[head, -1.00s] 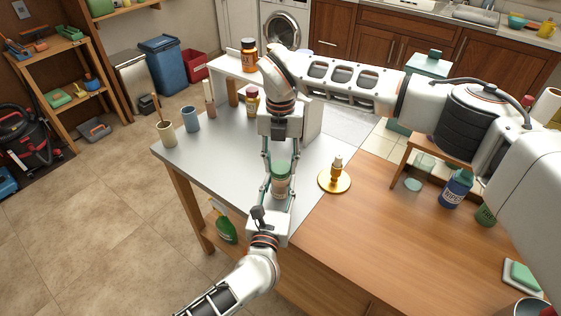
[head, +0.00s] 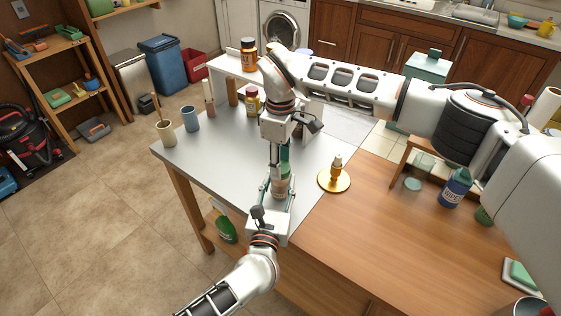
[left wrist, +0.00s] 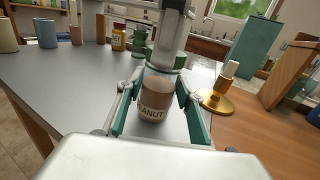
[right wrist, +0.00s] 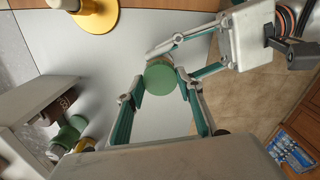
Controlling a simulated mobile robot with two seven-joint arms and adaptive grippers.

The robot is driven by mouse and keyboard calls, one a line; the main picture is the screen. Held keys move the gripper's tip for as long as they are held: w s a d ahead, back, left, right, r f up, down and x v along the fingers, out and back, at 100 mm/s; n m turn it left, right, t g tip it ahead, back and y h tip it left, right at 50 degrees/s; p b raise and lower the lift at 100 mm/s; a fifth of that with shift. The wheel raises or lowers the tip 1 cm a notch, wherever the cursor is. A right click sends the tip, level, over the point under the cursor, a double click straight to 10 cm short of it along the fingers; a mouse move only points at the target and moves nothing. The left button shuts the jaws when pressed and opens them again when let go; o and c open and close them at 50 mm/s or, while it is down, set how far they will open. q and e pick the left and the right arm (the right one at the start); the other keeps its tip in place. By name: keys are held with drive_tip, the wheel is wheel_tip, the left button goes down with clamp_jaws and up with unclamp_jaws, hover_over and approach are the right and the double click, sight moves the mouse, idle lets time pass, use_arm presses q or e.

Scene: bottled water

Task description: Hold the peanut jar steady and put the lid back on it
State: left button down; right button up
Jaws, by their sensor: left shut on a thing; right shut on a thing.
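The peanut jar (left wrist: 153,97) is brown with a "PEANUT" label and stands upright near the metal table's front edge. My left gripper (left wrist: 158,88) is shut around its sides; the jar also shows in the head view (head: 281,185). The green lid (right wrist: 161,77) is between the fingers of my right gripper (right wrist: 157,86), which is shut on it from above.
A gold stand (head: 334,181) is close on the right. A blue bottle (head: 456,188) stands on the wooden counter, whose middle is clear.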

drive_tip(key=m, duration=0.3)
drive_tip(key=shift+m, duration=0.3)
drive_tip(key=m, duration=0.3)
drive_tip(key=shift+s+a, duration=0.2)
drive_tip(key=shift+a, duration=0.05)
drive_tip(key=shift+w+d+m, duration=0.1)
drive_tip(key=shift+d+m, duration=0.05)
drive_tip(key=shift+m, duration=1.35)
drive_tip(key=o, duration=0.7)
drive_tip(key=shift+d+r, duration=0.1)
drive_tip(key=shift+r, duration=2.15)
